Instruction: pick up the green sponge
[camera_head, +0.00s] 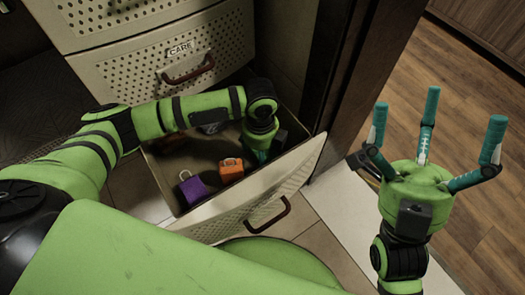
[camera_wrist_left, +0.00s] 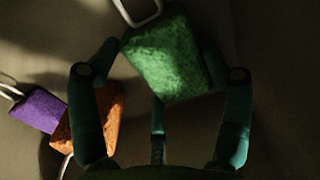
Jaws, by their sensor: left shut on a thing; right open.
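The green sponge (camera_wrist_left: 165,58), with a pale loop at its top, shows in the left wrist view between the fingers of my left gripper (camera_wrist_left: 160,70). The gripper is shut on it, with a finger on each side and a third finger below. In the head view my left gripper (camera_head: 260,152) reaches down into the open drawer (camera_head: 172,196), and its wrist hides the sponge. My right gripper (camera_head: 432,135) is open and empty, fingers up, right of the drawer.
A purple sponge (camera_head: 193,189) and an orange sponge (camera_head: 231,170) lie in the drawer, left of my left gripper. The drawer front (camera_head: 285,182) stands as a wall on the near side. A closed drawer (camera_head: 185,60) is above. A dark post (camera_head: 345,80) rises to the right.

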